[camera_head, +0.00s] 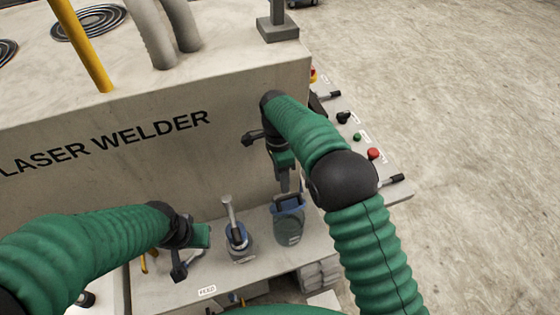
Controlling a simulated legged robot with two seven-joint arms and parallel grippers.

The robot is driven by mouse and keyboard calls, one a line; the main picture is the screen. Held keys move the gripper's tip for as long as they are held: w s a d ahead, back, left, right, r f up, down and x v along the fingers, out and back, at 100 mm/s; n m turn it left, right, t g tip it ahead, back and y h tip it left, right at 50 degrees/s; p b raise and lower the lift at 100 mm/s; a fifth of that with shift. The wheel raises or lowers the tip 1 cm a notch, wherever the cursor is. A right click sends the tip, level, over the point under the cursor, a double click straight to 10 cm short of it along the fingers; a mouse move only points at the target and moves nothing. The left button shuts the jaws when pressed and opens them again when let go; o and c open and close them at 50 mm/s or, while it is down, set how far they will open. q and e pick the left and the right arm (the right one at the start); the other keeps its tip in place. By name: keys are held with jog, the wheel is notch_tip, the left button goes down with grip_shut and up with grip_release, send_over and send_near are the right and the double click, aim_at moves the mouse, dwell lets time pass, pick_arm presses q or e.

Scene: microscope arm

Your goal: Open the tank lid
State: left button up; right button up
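Two small tanks stand on the front shelf of the welder. The left tank (239,243) has a blue ring and an upright grey metal handle on top. The right tank (289,229) is a grey cylinder with a blue rim and a dark top. I cannot tell which one the task means, or whether its lid is shut. My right gripper (283,178) points down just above the right tank; whether it touches is unclear, and its fingertips are partly hidden. My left gripper (192,254) is left of the left tank, apart from it, with its fingers spread and nothing between them.
The beige laser welder (100,175) rises behind the tanks. A side panel (365,145) with knobs, levers and a red button is at the right. A yellow pole (82,45) stands at upper left. The floor at right is mostly clear.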

notch_tip(320, 180, up, 10)
jog(key=w, duration=0.2)
jog(key=shift+a+f, duration=0.2)
jog(key=shift+a, duration=0.2)
jog(key=shift+w, duration=0.15)
